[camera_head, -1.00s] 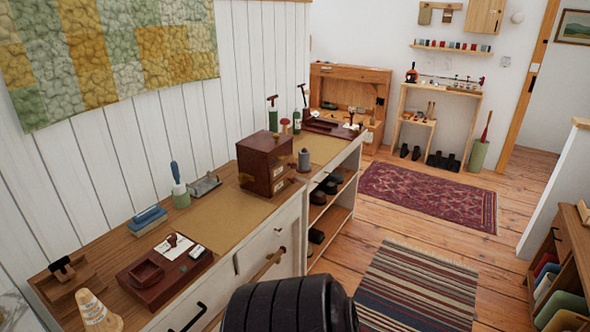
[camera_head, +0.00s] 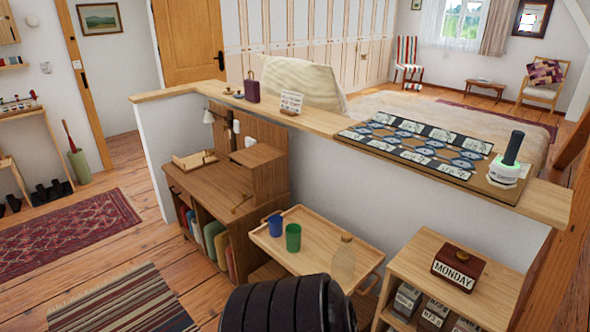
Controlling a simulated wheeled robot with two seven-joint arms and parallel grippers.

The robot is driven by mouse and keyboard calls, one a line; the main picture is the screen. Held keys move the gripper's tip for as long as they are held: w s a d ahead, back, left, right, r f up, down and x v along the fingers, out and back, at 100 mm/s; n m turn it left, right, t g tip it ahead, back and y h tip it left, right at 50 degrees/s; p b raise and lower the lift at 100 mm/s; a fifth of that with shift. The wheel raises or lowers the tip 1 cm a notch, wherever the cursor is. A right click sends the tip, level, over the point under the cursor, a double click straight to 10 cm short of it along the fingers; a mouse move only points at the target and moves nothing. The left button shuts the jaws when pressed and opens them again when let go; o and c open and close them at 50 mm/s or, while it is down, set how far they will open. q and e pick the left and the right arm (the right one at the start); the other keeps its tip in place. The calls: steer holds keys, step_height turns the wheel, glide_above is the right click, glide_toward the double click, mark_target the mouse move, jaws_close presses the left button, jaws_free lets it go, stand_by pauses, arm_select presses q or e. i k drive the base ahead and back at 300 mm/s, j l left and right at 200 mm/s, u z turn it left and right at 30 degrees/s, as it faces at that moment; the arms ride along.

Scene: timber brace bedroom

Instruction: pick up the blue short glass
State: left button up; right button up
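The blue short glass (camera_head: 275,225) stands on a light wooden tray-topped stand (camera_head: 325,262), near its left edge. A taller green glass (camera_head: 293,238) stands close to its right. A clear bottle or carafe (camera_head: 343,258) is on the same top, farther right. Neither of my grippers is in view; only a dark rounded part of mine shows at the bottom centre.
A wooden desk (camera_head: 205,187) with books below is left of the stand. A half wall with a wooden ledge (camera_head: 330,122) runs behind. Open floor and rugs (camera_head: 130,303) lie left.

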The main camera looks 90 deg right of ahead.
mark_target(275, 222)
steer(key=z, duration=2.65)
steer(key=i+j+z, duration=0.2)
steer(key=i+j, duration=0.45)
steer(key=i+j+z, duration=0.15)
steer(key=i+j, duration=0.5)
steer(key=j, duration=0.15)
